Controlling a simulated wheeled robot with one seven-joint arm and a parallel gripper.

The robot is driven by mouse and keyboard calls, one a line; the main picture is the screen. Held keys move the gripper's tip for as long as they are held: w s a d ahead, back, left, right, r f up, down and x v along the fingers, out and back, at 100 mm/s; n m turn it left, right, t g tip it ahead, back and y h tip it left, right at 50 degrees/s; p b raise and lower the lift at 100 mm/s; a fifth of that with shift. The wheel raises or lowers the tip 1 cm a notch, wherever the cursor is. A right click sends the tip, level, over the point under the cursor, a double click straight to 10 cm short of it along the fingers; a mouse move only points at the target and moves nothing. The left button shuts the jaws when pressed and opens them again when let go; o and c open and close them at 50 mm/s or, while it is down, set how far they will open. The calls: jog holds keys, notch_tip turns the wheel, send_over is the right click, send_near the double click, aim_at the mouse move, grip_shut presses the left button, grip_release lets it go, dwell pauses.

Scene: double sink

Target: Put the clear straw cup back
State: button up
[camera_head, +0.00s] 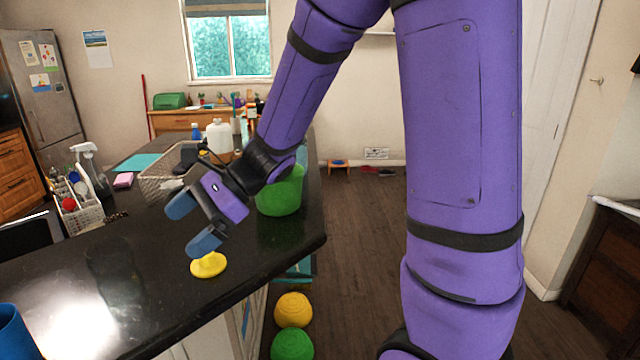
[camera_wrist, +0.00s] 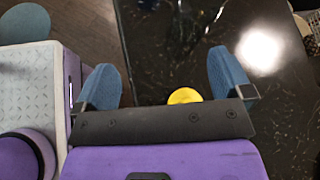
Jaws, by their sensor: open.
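I cannot make out the clear straw cup with certainty in either view. A faint dark shape on the left of the black counter (camera_head: 160,305) could be a see-through thing or a reflection. My gripper (camera_head: 192,222) is above the counter, its blue fingers spread apart with nothing between them. In the wrist view the open fingers (camera_wrist: 164,82) point over the dark counter top. A small yellow lid-like piece (camera_head: 208,265) lies on the counter just below the gripper. It also shows in the wrist view (camera_wrist: 184,96), partly hidden by the gripper body.
A green bowl-like container (camera_head: 280,197) stands right of my gripper. A wire rack (camera_head: 152,188), a white bottle (camera_head: 218,136) and a caddy (camera_head: 88,216) with a spray bottle stand behind and left. A blue cup (camera_head: 14,332) is front left. Yellow (camera_head: 294,310) and green (camera_head: 292,345) round things are below the counter edge.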

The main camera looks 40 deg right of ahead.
jog(key=s+d+r+n+t+h, duration=0.1)
jog(key=s+d+r+n+h, duration=0.4)
jog(key=s+d+n+h, duration=0.1)
jog(key=s+d+r+n+t+h, duration=0.2)
jog(key=s+d+r+n+h, duration=0.3)
jog(key=s+d+n, duration=0.3)
jog(key=shift+s+d+r+n+h, duration=0.15)
jog(key=shift+s+d+n+h, duration=0.25)
jog(key=shift+s+n, duration=1.45)
jog(key=shift+s+m, duration=0.55)
